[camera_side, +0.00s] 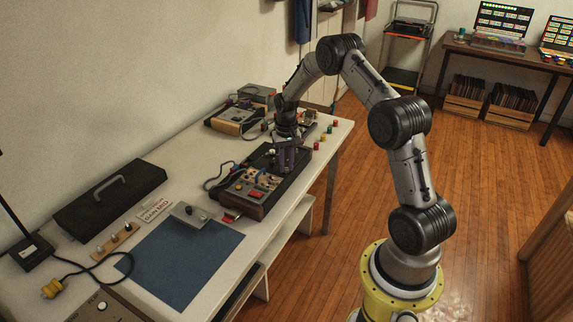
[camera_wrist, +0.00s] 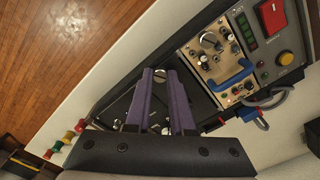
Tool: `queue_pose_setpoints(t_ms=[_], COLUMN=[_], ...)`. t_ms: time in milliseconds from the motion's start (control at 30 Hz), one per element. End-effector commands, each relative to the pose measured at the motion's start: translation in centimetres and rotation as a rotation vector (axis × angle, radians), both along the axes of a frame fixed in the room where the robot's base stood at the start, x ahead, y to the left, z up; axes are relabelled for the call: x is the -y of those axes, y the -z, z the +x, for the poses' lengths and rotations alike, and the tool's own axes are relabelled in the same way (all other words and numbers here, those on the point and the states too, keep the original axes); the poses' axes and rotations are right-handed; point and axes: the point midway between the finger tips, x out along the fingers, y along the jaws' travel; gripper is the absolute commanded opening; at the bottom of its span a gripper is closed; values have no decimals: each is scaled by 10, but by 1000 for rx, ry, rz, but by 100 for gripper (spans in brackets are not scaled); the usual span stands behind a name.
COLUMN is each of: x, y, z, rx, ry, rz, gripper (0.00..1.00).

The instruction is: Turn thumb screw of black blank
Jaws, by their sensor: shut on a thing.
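An open case (camera_side: 250,203) on the bench holds a row of modules, with a dark section at its far end. My gripper (camera_side: 288,168) points down over that dark section. In the wrist view its two purple fingers (camera_wrist: 160,74) reach down to the black blank (camera_wrist: 125,106), a plain dark panel. They are shut on a small silvery thumb screw, mostly hidden between the tips. Another pale round screw or knob (camera_wrist: 199,128) shows beside the right finger.
Nearer are a blue mat (camera_side: 180,265), a grey plate with a knob (camera_side: 190,214) and a black lid (camera_side: 110,198). Coloured knobs (camera_side: 323,138) stand near the bench edge.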

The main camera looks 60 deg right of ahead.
Motion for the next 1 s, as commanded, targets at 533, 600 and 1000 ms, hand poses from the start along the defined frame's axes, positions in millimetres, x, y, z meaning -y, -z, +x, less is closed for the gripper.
queue_pose_setpoints(t_ms=[533,600,1000], x=[0,0,0], y=[-2,-7,-85], z=[0,0,1], rx=[0,1,4], ry=[-1,-1,-1], rz=[0,-1,-2], gripper=[53,53,53])
